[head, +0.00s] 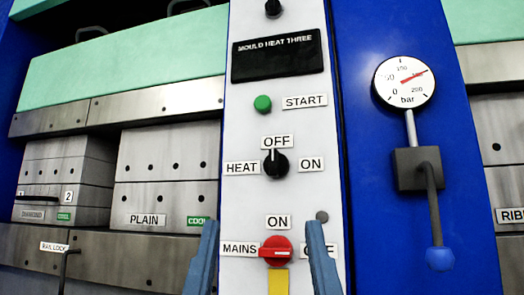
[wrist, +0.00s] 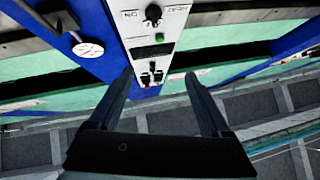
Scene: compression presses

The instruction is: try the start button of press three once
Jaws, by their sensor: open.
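The green start button (head: 263,103) sits on the white panel of press three, left of its START label and below the black display reading MOULD HEAT THREE (head: 277,55). It also shows small in the wrist view (wrist: 160,37), where the panel looks upside down. I cannot tell whether it is pressed in. My gripper (head: 262,224) is open and empty, its two blue-grey fingers apart below the button in the head view. The fingers also show in the wrist view (wrist: 158,76), with the panel beyond them. Nothing visibly touches the button.
Below the button are a black heat selector (head: 276,164) pointing to OFF and a red mains switch (head: 276,250) between my fingers in the picture. At right are a pressure gauge (head: 404,81) and a blue-knobbed lever (head: 439,258). Steel moulds (head: 166,165) stand at left.

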